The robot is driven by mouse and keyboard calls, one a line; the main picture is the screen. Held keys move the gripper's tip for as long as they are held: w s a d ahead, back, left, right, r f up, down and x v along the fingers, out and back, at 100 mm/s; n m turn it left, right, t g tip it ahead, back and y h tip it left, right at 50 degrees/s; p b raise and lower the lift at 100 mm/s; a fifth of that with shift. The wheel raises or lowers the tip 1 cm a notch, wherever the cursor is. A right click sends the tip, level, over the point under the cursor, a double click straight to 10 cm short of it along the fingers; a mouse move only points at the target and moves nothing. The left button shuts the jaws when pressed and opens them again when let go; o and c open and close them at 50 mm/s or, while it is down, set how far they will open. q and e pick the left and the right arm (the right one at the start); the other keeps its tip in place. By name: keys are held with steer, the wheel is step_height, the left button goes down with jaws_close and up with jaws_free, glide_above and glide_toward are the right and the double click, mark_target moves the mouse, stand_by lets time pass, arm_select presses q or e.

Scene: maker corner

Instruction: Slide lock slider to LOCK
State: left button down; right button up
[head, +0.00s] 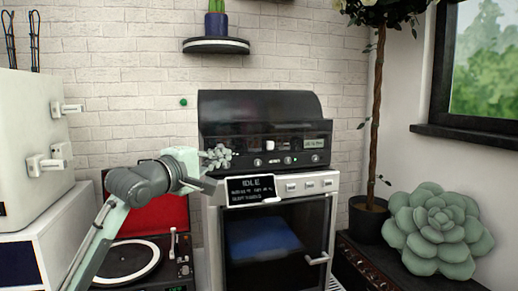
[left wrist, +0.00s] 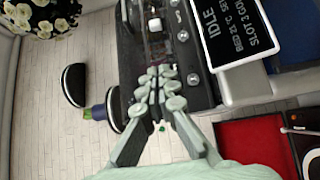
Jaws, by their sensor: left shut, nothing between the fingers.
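No LOCK label is legible in either view, so I cannot tell for sure which part is the lock slider. A small white block (head: 270,145) on the front of the black-hooded machine (head: 260,112) may be it. The white block also shows near the top of the left wrist view (left wrist: 154,24). My left gripper (head: 218,157) is shut and empty in front of the machine's left end, left of the white block. Its pale green fingers show close together in the left wrist view (left wrist: 160,85). My right gripper is in neither view.
A black display (head: 250,190) reading IDLE sits below the hood, beside a row of pale buttons (head: 308,185). A glass-fronted oven-like unit (head: 322,225) stands underneath. A turntable (head: 120,263) with a red lid is at left, a large succulent (head: 437,228) at right.

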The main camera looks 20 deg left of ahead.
arm_select(q)
steer(key=p, duration=0.1)
glide_toward(266, 145)
steer(key=w+a, duration=0.2)
steer(key=w, duration=0.1)
steer(key=shift+a, duration=0.1)
steer(key=w+d, duration=0.2)
steer(key=shift+d, duration=0.35)
steer(key=shift+w+d+f+p, duration=0.1)
steer(key=shift+w+d+p, duration=0.2)
steer(key=shift+d, duration=0.05)
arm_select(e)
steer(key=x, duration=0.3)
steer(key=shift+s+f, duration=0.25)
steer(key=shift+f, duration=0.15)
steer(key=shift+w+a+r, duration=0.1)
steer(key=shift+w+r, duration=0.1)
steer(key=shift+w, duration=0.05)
